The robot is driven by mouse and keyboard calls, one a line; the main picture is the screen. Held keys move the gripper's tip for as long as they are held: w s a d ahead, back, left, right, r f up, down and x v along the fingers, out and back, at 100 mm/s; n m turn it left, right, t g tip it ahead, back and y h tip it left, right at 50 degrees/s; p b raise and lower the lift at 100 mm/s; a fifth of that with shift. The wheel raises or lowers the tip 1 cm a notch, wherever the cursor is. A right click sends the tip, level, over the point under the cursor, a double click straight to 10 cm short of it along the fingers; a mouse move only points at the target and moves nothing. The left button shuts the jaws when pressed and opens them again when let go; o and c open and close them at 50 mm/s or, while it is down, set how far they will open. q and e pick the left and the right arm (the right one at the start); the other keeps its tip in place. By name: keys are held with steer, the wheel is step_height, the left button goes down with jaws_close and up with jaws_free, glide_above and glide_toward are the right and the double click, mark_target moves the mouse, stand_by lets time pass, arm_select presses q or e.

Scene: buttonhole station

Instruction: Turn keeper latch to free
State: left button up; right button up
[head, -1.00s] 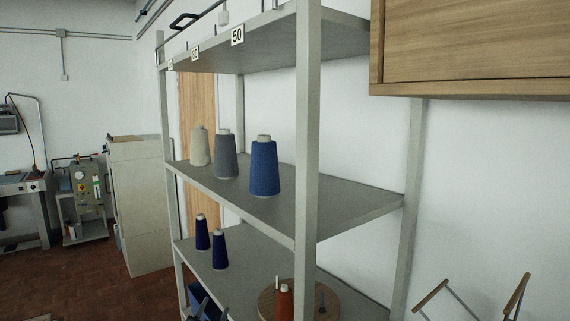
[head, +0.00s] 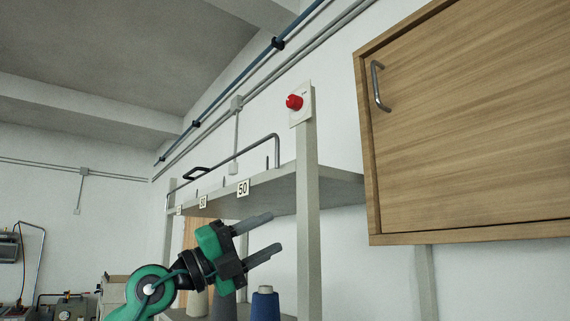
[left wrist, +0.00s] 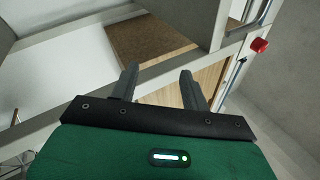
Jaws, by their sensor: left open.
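A red knob (head: 294,102) sits on a white plate (head: 303,104) at the top of the shelf's front post; it looks like the keeper latch, but the plate's small marking is unreadable. The red knob also shows at the upper right of the left wrist view (left wrist: 260,45). My left gripper (head: 276,232) is open and empty, below the knob and left of the post, apart from both. Its open fingers also show in the left wrist view (left wrist: 160,75). My right gripper is in neither view.
A grey rail (head: 240,154) runs along the top shelf (head: 270,192), with number tags on the shelf edge. A wooden cabinet (head: 470,130) with a metal handle hangs at the right. A blue thread cone (head: 265,306) stands below my gripper. Open space surrounds the knob's front.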

arm_select(q)
steer(key=s+r+m+t+y, duration=0.1)
steer(key=s+r+t+y, duration=0.25)
steer(key=s+r, duration=0.6)
steer(key=n+t+y, duration=0.3)
steer(key=t+y, duration=0.1)
steer(key=y, duration=0.1)
glide_toward(290, 101)
steer(key=p+x, duration=0.5)
steer(key=x, duration=0.2)
steer(key=shift+w+d+r+p, duration=0.15)
steer(key=shift+w+p, duration=0.15)
steer(key=shift+p, duration=0.1)
steer(key=shift+w+d, duration=0.35)
steer(key=c, duration=1)
